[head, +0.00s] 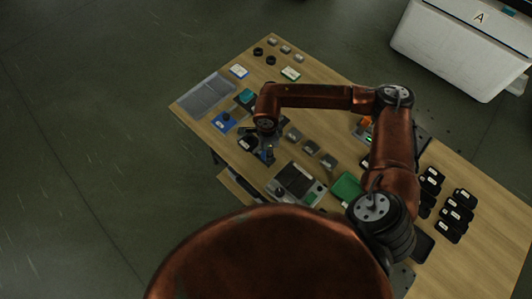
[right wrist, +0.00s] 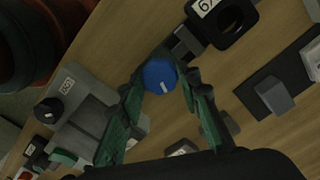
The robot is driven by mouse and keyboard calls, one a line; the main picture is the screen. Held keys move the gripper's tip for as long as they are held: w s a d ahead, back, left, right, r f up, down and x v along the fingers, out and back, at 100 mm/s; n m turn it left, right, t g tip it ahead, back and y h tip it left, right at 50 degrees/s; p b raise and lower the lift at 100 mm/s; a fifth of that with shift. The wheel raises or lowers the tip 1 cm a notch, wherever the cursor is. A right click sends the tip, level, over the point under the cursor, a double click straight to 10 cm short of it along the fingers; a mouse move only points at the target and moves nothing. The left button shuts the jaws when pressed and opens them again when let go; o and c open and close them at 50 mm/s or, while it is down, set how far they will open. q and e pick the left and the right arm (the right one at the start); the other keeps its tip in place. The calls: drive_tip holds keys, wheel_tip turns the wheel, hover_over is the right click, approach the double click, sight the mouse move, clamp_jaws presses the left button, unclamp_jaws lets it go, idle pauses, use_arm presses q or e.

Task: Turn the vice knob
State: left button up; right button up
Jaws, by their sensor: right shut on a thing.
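A blue knob (right wrist: 160,76) with a short white mark sits between the fingertips of my right gripper (right wrist: 165,80) in the right wrist view. The green fingers are closed on the knob from both sides. The grey and dark vice body is partly hidden around and behind it. In the head view my right arm reaches over the table, and the right gripper (head: 266,150) points down near the table's left side. The knob is too small and covered there to make out clearly. My left gripper is not in view.
The wooden table (head: 335,85) holds a grey tray (head: 205,95), a blue pad (head: 223,122), several small grey blocks, a green item (head: 346,187) and several black parts (head: 456,210). In the right wrist view, a labelled black holder (right wrist: 228,18) stands close to the knob.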

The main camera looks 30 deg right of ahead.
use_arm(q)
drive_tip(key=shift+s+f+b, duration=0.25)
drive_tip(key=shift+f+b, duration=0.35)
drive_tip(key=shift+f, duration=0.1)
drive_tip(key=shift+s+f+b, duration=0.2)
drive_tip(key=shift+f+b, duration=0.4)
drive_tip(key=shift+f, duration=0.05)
use_arm(e)
drive_tip(key=shift+n, duration=2.2)
drive_tip(key=o, duration=1.2)
drive_tip(key=shift+c, duration=0.2)
drive_tip(key=shift+r, duration=0.1)
wheel_tip(320, 180, up, 12)
